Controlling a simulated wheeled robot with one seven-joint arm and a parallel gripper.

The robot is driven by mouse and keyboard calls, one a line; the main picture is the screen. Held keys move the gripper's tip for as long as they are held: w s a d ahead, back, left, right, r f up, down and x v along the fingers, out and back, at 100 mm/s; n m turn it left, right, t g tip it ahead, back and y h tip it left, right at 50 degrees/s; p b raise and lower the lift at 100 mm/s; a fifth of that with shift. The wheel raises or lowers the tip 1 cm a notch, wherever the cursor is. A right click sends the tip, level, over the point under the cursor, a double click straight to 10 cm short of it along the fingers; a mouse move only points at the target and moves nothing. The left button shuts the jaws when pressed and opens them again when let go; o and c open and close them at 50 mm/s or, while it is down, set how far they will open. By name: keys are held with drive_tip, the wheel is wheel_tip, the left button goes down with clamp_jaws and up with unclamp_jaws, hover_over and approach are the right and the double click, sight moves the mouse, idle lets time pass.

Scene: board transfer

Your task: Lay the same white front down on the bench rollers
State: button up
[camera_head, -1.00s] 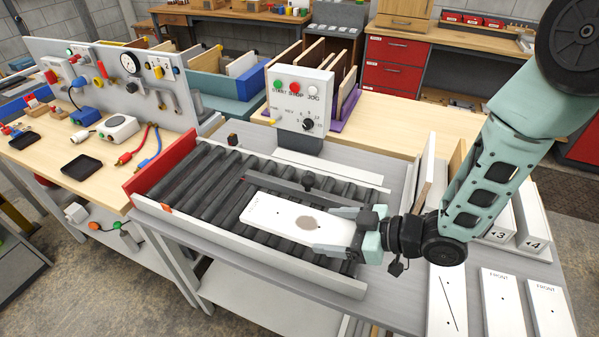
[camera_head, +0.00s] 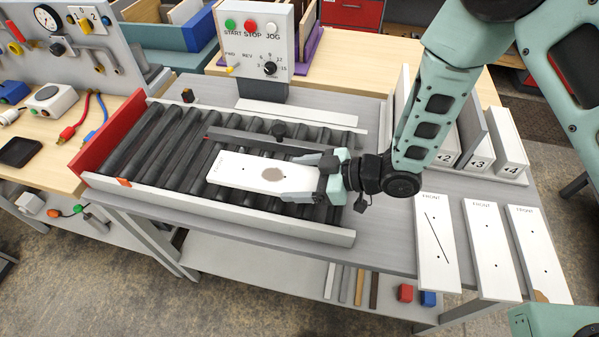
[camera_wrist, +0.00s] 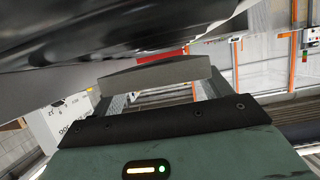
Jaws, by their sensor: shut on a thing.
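The white front (camera_head: 238,173) with a brown round patch lies flat over the dark bench rollers (camera_head: 165,140), near their right end. My gripper (camera_head: 308,180) is shut on its right end, one finger along each long side. I cannot tell whether the front rests fully on the rollers or sits slightly above them. In the wrist view a close dark shape fills the top left, and a grey bar (camera_wrist: 155,72) crosses the middle; the white front is not clearly seen there.
A red end board (camera_head: 108,140) closes the rollers' left end, and a white rail (camera_head: 220,210) runs along the front. A control box (camera_head: 255,40) stands behind. Several white fronts (camera_head: 487,245) lie at the right, near upright numbered boards (camera_head: 508,145).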

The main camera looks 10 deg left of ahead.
sight(315, 187)
drive_tip(key=shift+f+b, duration=0.3)
drive_tip(key=shift+f, duration=0.55)
drive_tip(key=shift+f+b, duration=0.3)
drive_tip(key=o, duration=1.1)
drive_tip(key=c, duration=1.1)
drive_tip(key=shift+o, duration=0.2)
drive_tip(key=shift+s+d, duration=0.15)
drive_tip(key=shift+d, duration=1.35)
drive_tip(key=shift+d, duration=0.15)
drive_tip(key=shift+s+d, duration=0.1)
drive_tip(key=shift+d, duration=1.25)
